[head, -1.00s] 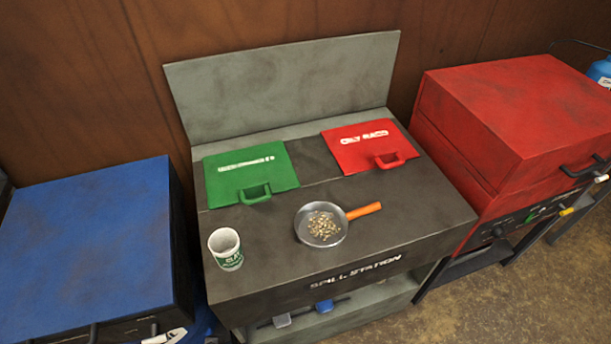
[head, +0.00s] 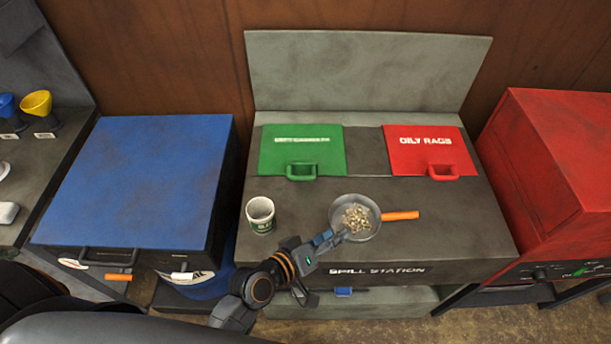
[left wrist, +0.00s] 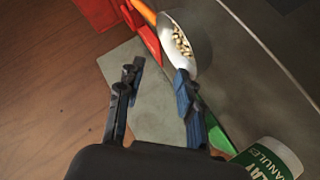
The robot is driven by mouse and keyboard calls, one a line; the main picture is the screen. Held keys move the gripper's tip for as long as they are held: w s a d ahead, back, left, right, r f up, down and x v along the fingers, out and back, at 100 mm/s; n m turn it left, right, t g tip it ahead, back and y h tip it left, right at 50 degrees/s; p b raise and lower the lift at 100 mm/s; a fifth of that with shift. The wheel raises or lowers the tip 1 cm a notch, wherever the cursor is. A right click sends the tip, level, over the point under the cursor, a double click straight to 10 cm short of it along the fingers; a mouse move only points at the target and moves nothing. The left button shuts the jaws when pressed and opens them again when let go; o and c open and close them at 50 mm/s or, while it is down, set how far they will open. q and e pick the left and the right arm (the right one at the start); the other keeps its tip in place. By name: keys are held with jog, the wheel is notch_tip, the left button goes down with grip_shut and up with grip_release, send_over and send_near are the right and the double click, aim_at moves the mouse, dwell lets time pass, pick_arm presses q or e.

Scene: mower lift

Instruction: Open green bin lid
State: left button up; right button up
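The green bin lid (head: 270,150) lies flat and shut on the back left of the spill station top (head: 300,212). Its green handle (head: 302,171) stands at its front edge. My left gripper (head: 337,237) is in front of the lid, at the near left side of the pan in the head view; I cannot tell if it touches the pan. In the left wrist view the left gripper (left wrist: 158,75) has its two fingers apart with nothing between them. A green strip of the lid (left wrist: 217,135) shows there, partly hidden by a finger. My right gripper is not in view.
A pan (head: 368,228) with small pale bits and an orange handle sits front centre. A white and green cup (head: 260,214) stands left of it. The red lid (head: 410,150) is shut at right. A blue chest (head: 145,180) and a red chest (head: 555,170) flank the station.

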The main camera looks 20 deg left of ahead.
pick_arm(q)
jog(key=w+r+n+t+y, duration=0.2)
jog(key=w+n+t, duration=0.2)
jog(key=n, duration=0.1)
jog(key=n+y, duration=1)
jog(key=n, duration=0.3)
send_near(304, 179)
jog(key=s, duration=0.1)
jog(key=s+d+r, duration=0.1)
jog(key=shift+s+g+p, duration=0.3)
jog(key=shift+p, duration=0.05)
jog(key=shift+w+a+f, duration=0.1)
jog(key=shift+w+a, duration=0.1)
jog(key=shift+w, duration=0.05)
jog(key=b+x, duration=0.4)
jog(key=x, duration=0.8)
jog(key=shift+f, duration=0.1)
jog(key=shift+w+a+b, duration=0.1)
jog(key=shift+w+b, duration=0.25)
jog(key=shift+w, duration=0.15)
grip_shut()
